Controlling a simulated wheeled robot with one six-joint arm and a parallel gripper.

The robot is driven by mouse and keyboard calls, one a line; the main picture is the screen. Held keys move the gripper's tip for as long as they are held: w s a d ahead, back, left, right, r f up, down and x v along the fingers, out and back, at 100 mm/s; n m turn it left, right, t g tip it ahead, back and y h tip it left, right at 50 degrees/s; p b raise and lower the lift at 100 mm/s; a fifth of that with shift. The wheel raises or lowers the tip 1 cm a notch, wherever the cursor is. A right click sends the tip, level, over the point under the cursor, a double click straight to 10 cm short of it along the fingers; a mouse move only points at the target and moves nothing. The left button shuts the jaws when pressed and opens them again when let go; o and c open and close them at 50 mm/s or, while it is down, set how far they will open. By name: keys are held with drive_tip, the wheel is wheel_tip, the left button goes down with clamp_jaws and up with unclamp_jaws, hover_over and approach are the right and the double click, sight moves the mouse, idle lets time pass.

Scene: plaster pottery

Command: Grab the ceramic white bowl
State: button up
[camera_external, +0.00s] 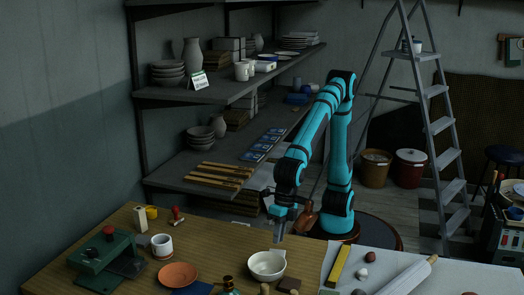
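The white ceramic bowl (267,265) sits upright on the wooden table near its front middle. It looks empty. My gripper (279,236) points down above the table, a little above and behind the bowl's right side in the picture. It appears apart from the bowl. The fingers are small and dark here, and I cannot make out the gap between them.
An orange dish (178,275), a white mug (162,246) and a green press (106,260) stand left of the bowl. A small bottle (228,286) is close at its front left. A yellow bar (339,266) and a rolling pin (408,275) lie to the right.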

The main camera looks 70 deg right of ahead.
sight(276, 255)
drive_tip(key=shift+x, duration=3.8)
drive_tip(key=shift+d, duration=0.15)
clamp_jaws()
